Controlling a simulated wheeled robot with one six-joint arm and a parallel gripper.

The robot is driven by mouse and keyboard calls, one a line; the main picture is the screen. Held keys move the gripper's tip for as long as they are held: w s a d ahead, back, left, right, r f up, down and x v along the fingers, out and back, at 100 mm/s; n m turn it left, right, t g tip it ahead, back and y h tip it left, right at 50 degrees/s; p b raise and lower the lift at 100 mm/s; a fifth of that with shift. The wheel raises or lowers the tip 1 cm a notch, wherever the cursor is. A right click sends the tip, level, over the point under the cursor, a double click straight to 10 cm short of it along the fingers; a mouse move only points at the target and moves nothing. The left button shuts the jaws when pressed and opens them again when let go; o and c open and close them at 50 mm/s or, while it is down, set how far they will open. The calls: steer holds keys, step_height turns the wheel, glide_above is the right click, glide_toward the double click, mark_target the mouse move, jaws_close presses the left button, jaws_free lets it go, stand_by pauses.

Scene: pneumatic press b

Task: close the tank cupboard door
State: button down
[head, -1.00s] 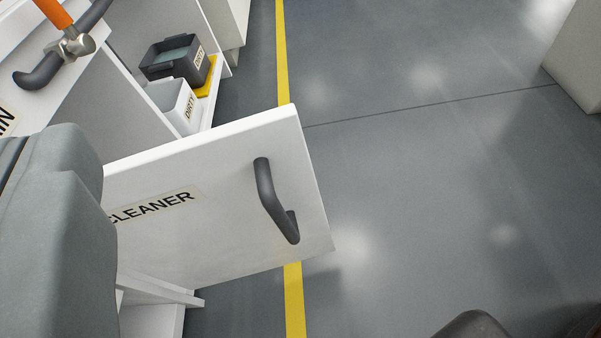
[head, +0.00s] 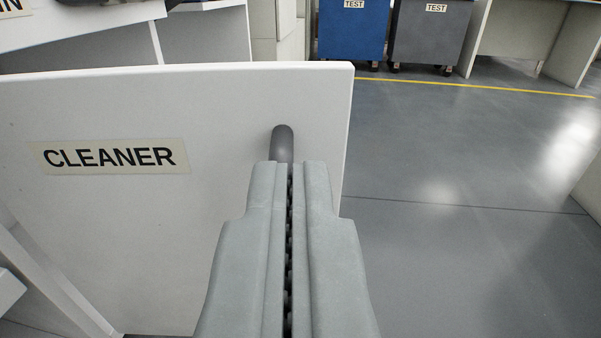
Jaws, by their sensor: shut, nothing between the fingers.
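A white cupboard door (head: 100,230) labelled CLEANER stands open in the head view and fills the left half. Its dark grey bar handle (head: 283,142) sits near the free right edge, and only the upper end shows. My gripper (head: 290,168) is shut, with its grey fingers side by side. It points at the door in front of the handle and hides the handle's lower part. I cannot tell whether the fingertips touch the handle or the door. The cupboard's inside is mostly hidden behind the door.
A white cabinet edge (head: 60,290) shows at lower left. A blue bin (head: 352,30) and a grey bin (head: 428,35), both labelled TEST, stand at the back beyond a yellow floor line (head: 470,86). The grey floor right of the door is clear.

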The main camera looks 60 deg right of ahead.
mark_target(295, 74)
steer(key=x, duration=1.2)
steer(key=shift+w+d, duration=0.1)
steer(key=shift+d, duration=0.15)
steer(key=shift+w+d, duration=0.25)
steer(key=shift+d, duration=0.35)
steer(key=w+d+n+t+y, duration=0.8)
steer(key=w+d+y, duration=0.1)
steer(key=w+d, duration=0.6)
steer(key=w+d+n+y, duration=0.2)
steer(key=w+n+y, duration=0.5)
steer(key=w, duration=1.5)
steer(key=y, duration=0.4)
steer(key=shift+d+t, duration=0.15)
steer(key=shift+t, duration=0.15)
steer(key=shift+w+f, duration=0.1)
steer(key=shift+w, duration=0.05)
